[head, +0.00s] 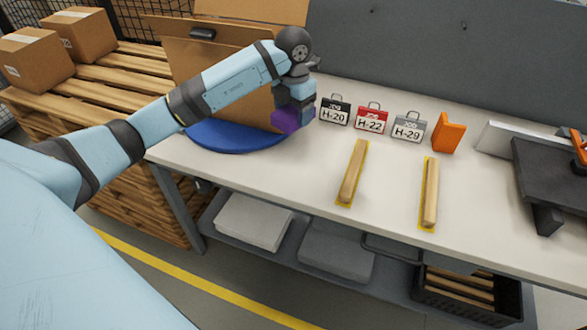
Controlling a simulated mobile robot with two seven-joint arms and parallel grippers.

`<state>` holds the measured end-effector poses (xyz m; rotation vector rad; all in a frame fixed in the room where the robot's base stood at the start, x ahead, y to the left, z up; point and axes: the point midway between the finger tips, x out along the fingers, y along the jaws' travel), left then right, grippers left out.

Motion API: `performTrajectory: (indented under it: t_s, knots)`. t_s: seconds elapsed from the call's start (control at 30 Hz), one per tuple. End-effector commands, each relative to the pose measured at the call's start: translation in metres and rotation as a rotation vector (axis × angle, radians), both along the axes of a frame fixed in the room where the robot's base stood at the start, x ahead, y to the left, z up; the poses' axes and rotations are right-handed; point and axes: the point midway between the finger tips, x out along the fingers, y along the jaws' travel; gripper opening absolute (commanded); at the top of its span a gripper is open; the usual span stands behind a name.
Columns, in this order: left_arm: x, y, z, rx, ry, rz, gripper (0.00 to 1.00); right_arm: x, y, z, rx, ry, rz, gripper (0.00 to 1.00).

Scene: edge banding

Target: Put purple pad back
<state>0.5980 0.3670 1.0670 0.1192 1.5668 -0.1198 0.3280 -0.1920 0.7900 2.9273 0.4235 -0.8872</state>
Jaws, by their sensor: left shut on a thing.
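The purple pad (287,120) is at the left part of the workbench, below my left gripper (295,103). My left gripper points down and is shut on the pad. The pad is over or beside the right edge of a round blue mat (215,138); I cannot tell whether it touches the surface. My arm hides part of the mat and the pad's upper side. My right gripper is not in the view.
Three tags, black (334,113), red (371,119) and grey (408,128), stand right of the pad with an orange block (447,133). Two wooden strips (352,173) (430,193) lie in front. A cardboard box (230,60) stands behind my arm. A dark machine (550,175) is at right.

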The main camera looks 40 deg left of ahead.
Motion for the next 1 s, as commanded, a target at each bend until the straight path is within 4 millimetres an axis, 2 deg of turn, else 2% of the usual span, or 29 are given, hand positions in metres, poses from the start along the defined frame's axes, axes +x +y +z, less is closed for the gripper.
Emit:
performTrajectory:
  t_s: [0.3, 0.43, 0.53, 0.77, 1.0]
  knots:
    - [-0.001, -0.001, -0.086, -0.002, 0.005, -0.002, 0.46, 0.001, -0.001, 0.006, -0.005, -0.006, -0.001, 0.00]
    - [-0.001, -0.001, -0.116, 0.000, 0.004, -0.003, 0.46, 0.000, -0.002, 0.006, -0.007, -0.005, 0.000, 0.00]
    - [-0.001, -0.001, -0.130, 0.000, 0.002, -0.003, 0.46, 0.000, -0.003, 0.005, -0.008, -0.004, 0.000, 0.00]
    - [-0.001, -0.001, -0.147, -0.001, 0.002, -0.004, 0.46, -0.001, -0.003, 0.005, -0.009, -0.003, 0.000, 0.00]
    - [-0.001, -0.001, -0.180, 0.000, 0.001, -0.004, 0.46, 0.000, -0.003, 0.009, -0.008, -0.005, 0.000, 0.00]
